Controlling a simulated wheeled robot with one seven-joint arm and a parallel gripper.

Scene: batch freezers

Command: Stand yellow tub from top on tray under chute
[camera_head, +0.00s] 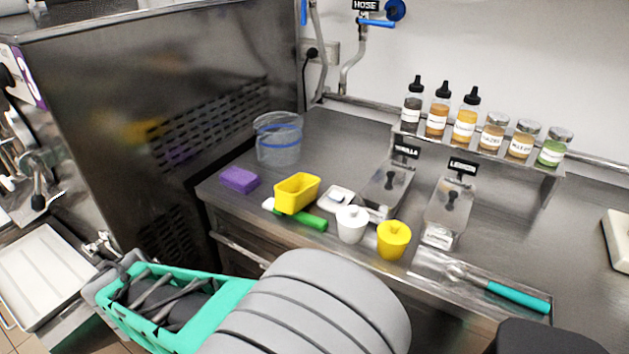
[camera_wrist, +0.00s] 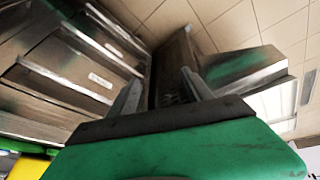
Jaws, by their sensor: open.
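The yellow tub (camera_head: 297,193) is an open rectangular container standing upright on the steel counter, right of a purple sponge. A pale ribbed tray (camera_head: 45,272) sits low at the left, by the freezer front; its visible surface looks empty. The chute above it is not clearly visible. In the head view my teal wrist is at lower left, between tray and counter, well away from the tub. A yellow patch (camera_wrist: 28,168) at the wrist view's corner is unclear.
Near the tub are a purple sponge (camera_head: 240,180), a green-handled brush (camera_head: 302,216), a white cup (camera_head: 351,224) and a yellow cup (camera_head: 393,239). A clear bucket (camera_head: 279,139) stands behind. The dark freezer (camera_head: 180,130) walls the left. Bottles (camera_head: 464,117) line a back shelf.

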